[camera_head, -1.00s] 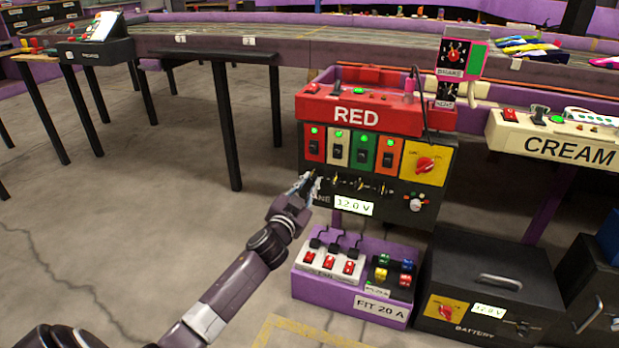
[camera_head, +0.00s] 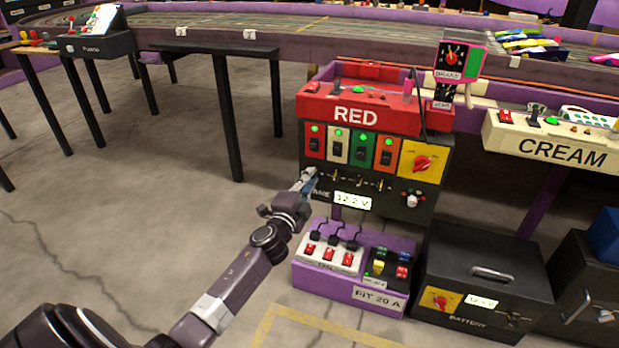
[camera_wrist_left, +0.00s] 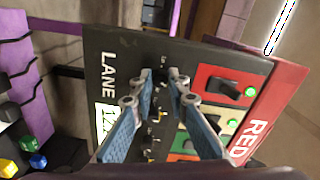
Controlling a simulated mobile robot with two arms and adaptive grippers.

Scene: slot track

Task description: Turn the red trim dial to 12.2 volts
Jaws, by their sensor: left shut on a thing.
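The black control panel (camera_head: 322,200) under the RED sign (camera_head: 355,115) carries a row of small trim dials. My left gripper (camera_head: 308,178) is shut on the leftmost one, the red trim dial, below the red switch. The fingers mostly hide the dial. In the left wrist view both blue-padded fingertips (camera_wrist_left: 158,80) meet the panel beside the word LANE, around a dark knob. The voltage display (camera_head: 353,201) below the dials reads 12.2 V. It is partly hidden by a finger in the left wrist view (camera_wrist_left: 104,122). My right gripper is out of view.
Neighbouring dials (camera_head: 358,183) sit close to the right. A yellow plate with a red rotary switch (camera_head: 423,163) is farther right. A purple box (camera_head: 350,287) with switches and a black battery box (camera_head: 480,275) stand below. The floor at left is clear.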

